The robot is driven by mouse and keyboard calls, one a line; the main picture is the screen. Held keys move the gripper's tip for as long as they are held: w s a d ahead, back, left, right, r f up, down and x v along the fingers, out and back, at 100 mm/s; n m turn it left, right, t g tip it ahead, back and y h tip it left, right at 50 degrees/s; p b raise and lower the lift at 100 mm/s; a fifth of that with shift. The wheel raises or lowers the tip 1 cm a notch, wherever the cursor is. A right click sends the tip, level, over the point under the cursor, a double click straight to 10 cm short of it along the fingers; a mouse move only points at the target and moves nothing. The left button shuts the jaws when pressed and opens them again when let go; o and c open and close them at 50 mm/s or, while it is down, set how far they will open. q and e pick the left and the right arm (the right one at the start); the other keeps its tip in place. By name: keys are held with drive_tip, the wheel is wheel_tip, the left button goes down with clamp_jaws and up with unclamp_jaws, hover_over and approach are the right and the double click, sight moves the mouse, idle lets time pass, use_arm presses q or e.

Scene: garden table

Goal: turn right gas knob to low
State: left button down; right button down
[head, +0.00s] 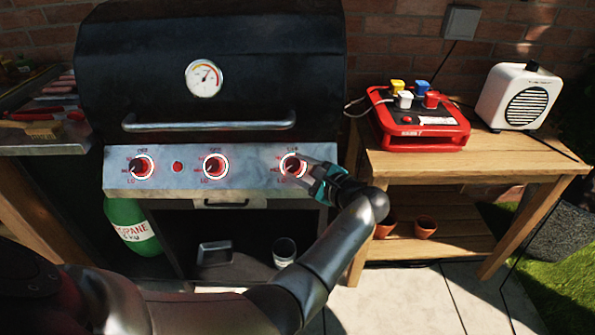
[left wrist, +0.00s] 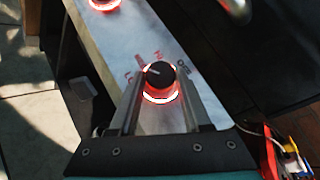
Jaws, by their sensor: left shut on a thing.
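The right gas knob (head: 293,164) is a dark knob with a red glowing ring, at the right end of the grill's metal control panel (head: 244,182). In the left wrist view the knob (left wrist: 158,75) shows a white pointer line aimed left, roughly between the middle marking and LO. My left gripper (head: 301,170) is at the knob, with one finger on each side of it, shut on it. Its fingers (left wrist: 160,105) partly cover the panel below the knob. My right gripper is not in view.
A left knob (head: 142,166), a middle knob (head: 215,165) and a red button (head: 177,167) share the panel. The lid handle (head: 209,124) runs above. A wooden table (head: 500,155) on the right bears a red toy-like case (head: 420,140) and a white speaker (head: 521,97).

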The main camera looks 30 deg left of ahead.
use_arm(q)
drive_tip(key=shift+w+r+n+g+h, duration=0.15)
drive_tip(key=shift+n+g+h, duration=0.15)
drive_tip(key=shift+n+g, duration=0.85)
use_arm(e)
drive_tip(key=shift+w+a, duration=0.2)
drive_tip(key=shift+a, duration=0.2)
use_arm(q)
drive_tip(key=shift+n, duration=0.35)
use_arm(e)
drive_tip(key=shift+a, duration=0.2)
use_arm(q)
drive_tip(key=shift+c, duration=1.8)
unclamp_jaws()
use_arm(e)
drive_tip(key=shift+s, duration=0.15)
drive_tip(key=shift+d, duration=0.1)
